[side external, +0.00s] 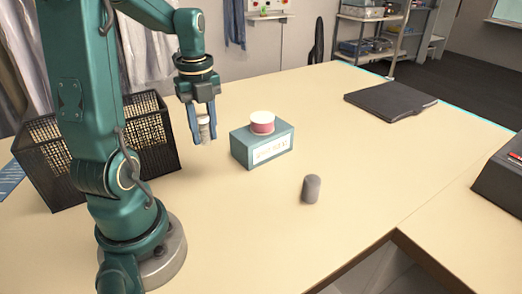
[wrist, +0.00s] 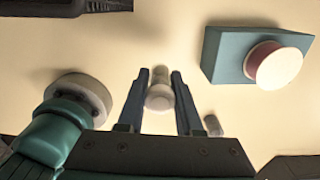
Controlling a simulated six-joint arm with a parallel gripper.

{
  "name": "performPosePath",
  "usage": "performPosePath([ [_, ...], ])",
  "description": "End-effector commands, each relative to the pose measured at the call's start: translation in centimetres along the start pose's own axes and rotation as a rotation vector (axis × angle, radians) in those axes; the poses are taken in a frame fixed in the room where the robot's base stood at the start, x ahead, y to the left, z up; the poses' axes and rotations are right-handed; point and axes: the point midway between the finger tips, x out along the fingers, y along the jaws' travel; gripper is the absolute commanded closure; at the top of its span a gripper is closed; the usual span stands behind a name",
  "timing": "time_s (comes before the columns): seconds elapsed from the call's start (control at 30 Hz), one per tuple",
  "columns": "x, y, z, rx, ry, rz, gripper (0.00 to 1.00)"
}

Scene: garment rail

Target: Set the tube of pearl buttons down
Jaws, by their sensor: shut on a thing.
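The tube of pearl buttons (side external: 204,130) is a small pale cylinder with a white cap. My gripper (side external: 202,134) points down and is shut on it, one finger on each side, with the tube upright. In the wrist view the tube's pale round top (wrist: 160,93) shows between the two fingers of my gripper (wrist: 160,85). The tube is over the bare tabletop, between the mesh basket and the teal box. I cannot tell whether its bottom touches the table.
A teal labelled box (side external: 262,147) with a pink, white-topped spool (side external: 262,122) on it stands right of my gripper. A grey cylinder (side external: 311,189) stands nearer the front. A black mesh basket (side external: 150,135) is left. A dark flat folder (side external: 390,101) lies far right.

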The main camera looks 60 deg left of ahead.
Motion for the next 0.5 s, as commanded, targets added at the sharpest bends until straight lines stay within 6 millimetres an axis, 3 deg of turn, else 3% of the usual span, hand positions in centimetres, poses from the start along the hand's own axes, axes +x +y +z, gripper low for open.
performPosePath([
  [0.3, 4.8, 0.2, 0.0, -0.008, 0.005, 0.005, 1.0],
  [0.5, 6.6, 0.2, 0.1, -0.007, 0.004, 0.004, 1.0],
])
